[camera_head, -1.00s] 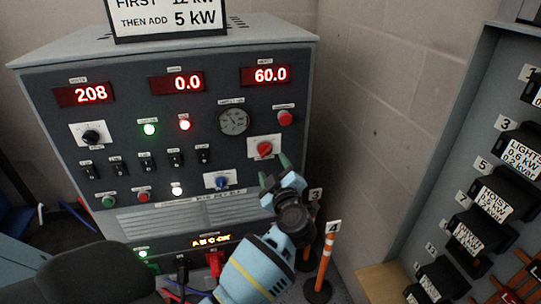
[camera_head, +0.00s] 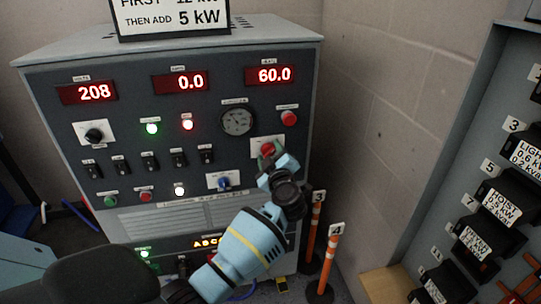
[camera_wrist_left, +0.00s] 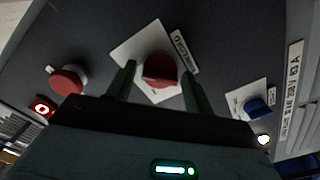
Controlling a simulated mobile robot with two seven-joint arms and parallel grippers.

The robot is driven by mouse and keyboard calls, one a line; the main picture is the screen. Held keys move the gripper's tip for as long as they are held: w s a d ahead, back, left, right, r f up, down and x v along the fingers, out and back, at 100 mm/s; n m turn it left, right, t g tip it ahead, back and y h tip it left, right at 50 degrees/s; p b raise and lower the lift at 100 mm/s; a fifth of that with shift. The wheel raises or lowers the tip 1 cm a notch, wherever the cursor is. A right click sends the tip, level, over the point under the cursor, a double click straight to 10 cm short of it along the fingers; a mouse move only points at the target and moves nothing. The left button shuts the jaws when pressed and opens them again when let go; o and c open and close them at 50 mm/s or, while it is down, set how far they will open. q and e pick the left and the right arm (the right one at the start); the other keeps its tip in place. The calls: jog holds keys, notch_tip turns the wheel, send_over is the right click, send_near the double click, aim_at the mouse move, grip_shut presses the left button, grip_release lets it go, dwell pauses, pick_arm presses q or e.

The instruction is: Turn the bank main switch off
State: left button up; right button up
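The red rotary knob (camera_head: 267,149) on a white square plate is at the right of the dark control panel (camera_head: 60,135); its label is too small to read in the head view. My left gripper (camera_head: 275,158) is in front of it and covers part of the plate. In the left wrist view, the red knob (camera_wrist_left: 160,70) lies between the two green fingers of my left gripper (camera_wrist_left: 158,85). The fingers are spread, one on each side, with visible gaps to the knob. My right gripper is not in view.
A red push button (camera_head: 289,118) sits just above the knob, and a blue knob (camera_head: 224,183) is below left. A gauge (camera_head: 237,121) is nearby. Orange posts (camera_head: 330,258) stand at right, by a block wall. A breaker panel (camera_head: 490,215) is at far right.

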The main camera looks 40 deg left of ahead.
pick_arm(q)
jog(key=c, duration=0.7)
